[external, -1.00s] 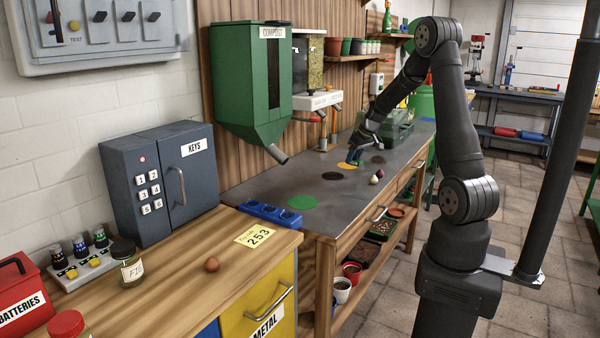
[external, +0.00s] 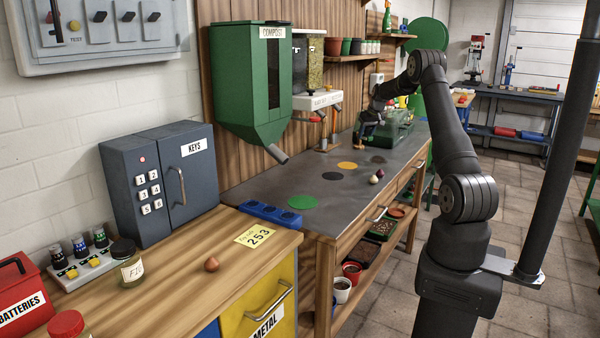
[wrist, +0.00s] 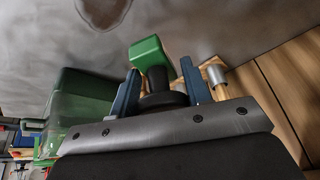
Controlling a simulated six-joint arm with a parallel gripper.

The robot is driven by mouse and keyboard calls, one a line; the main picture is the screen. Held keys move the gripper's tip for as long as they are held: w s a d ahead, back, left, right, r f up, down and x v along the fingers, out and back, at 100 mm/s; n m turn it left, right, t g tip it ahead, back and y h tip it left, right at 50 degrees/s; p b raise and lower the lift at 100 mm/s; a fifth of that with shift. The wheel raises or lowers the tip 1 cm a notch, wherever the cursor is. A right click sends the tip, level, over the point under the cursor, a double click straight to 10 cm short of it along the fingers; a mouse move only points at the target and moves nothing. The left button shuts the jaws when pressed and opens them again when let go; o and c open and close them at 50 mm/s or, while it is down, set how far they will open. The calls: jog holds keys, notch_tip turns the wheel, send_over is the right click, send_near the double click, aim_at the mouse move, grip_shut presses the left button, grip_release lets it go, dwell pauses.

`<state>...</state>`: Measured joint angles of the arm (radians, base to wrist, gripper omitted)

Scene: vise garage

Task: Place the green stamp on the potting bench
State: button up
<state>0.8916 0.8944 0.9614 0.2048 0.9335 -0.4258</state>
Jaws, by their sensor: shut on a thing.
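The green stamp, a green block (wrist: 150,54) on a black handle, is between the two blue fingers of my gripper (wrist: 162,85) in the wrist view. The gripper is shut on its handle, with the green block sticking out past the fingertips. In the external view my gripper (external: 364,137) is over the far part of the potting bench (external: 345,205), beyond the orange disc. Whether the stamp touches the bench top is not clear. The bench has a grey top and wooden frame.
Flat green (external: 303,202), black (external: 332,176), orange (external: 347,165) and dark brown (external: 378,159) discs mark the bench. A translucent green box (wrist: 88,112) is close beside my gripper. A green compost hopper (external: 250,85) overhangs the back.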

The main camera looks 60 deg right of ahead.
send_over(346, 156)
jog(key=s, duration=0.1)
notch_tip(346, 156, down, 4)
jog(key=shift+s+f, duration=0.15)
jog(key=shift+f, duration=0.1)
jog(key=shift+a+f, duration=0.1)
jog(key=shift+f, duration=1.95)
jog(key=shift+f, duration=0.2)
jog(key=o, duration=1)
jog(key=shift+r, duration=0.1)
jog(key=v, duration=1.2)
jog(key=shift+r, duration=0.15)
